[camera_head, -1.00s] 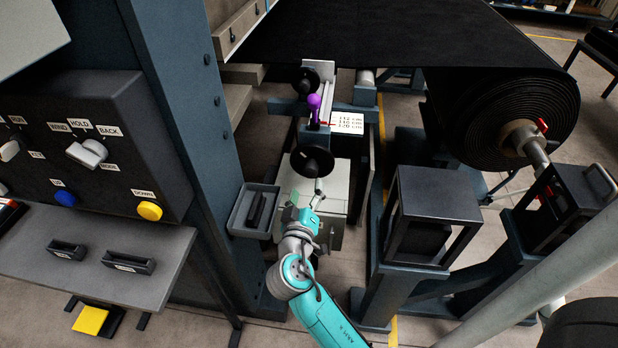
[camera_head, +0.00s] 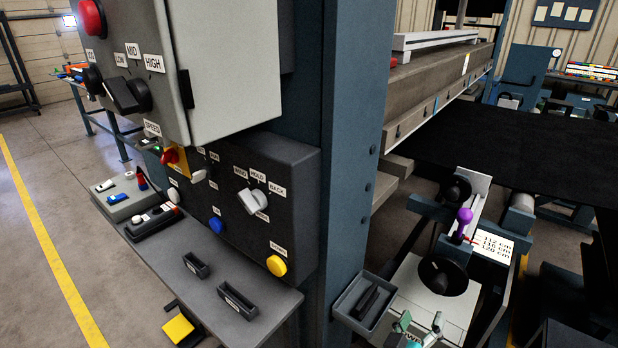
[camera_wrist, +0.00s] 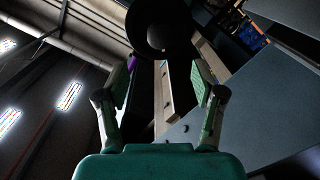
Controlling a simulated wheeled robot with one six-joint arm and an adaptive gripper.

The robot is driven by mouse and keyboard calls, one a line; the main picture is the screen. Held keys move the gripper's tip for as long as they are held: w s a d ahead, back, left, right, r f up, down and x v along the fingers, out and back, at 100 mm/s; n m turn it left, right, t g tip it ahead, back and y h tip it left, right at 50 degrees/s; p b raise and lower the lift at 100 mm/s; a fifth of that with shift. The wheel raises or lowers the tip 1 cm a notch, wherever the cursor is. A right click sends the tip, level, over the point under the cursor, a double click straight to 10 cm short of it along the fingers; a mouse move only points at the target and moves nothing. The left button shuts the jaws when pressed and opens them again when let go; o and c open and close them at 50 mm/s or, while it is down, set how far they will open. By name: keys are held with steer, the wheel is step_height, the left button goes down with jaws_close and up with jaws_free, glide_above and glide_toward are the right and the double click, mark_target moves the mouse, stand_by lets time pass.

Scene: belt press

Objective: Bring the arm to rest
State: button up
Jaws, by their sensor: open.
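My gripper (camera_wrist: 160,100) is open in the wrist view, its two green-padded fingers spread apart with nothing held between them. In the head view only the tip of my gripper (camera_head: 420,328) shows at the bottom edge, below the black round cone (camera_head: 445,277). A black round shape (camera_wrist: 160,32) hangs beyond the fingertips in the wrist view. The purple-knobbed lever (camera_head: 464,217) stands behind the cone; a bit of purple shows beside the left finger in the wrist view. The rest of my arm is out of the head view.
A grey tray (camera_head: 343,312) with a dark item is left of my gripper. The press column (camera_head: 352,150) rises beside it. The control panel (camera_head: 300,190) and shelf (camera_head: 215,310) stand further left. Open floor (camera_head: 40,240) lies at far left.

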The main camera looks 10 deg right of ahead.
steer(key=s+a+f+n+t+y, duration=0.1)
steer(key=s+a+f+n+y, duration=0.2)
steer(key=s+a+f+y, duration=0.3)
steer(key=s+a+f+n+t+y, duration=0.2)
steer(key=s+a+f+n+y, duration=0.15)
steer(key=s+f, duration=0.45)
steer(key=s+a+r+m+y, duration=0.1)
steer(key=s+r, duration=0.2)
steer(key=s, duration=0.3)
steer(key=s+a+r+m+y, duration=0.1)
steer(key=s+a+r+y, duration=0.1)
steer(key=s, duration=0.4)
steer(key=s+a+r+m+t+y, duration=0.1)
steer(key=s+a+r, duration=0.1)
steer(key=s+r, duration=0.2)
steer(key=shift+s, duration=1.25)
steer(key=shift+r, duration=0.1)
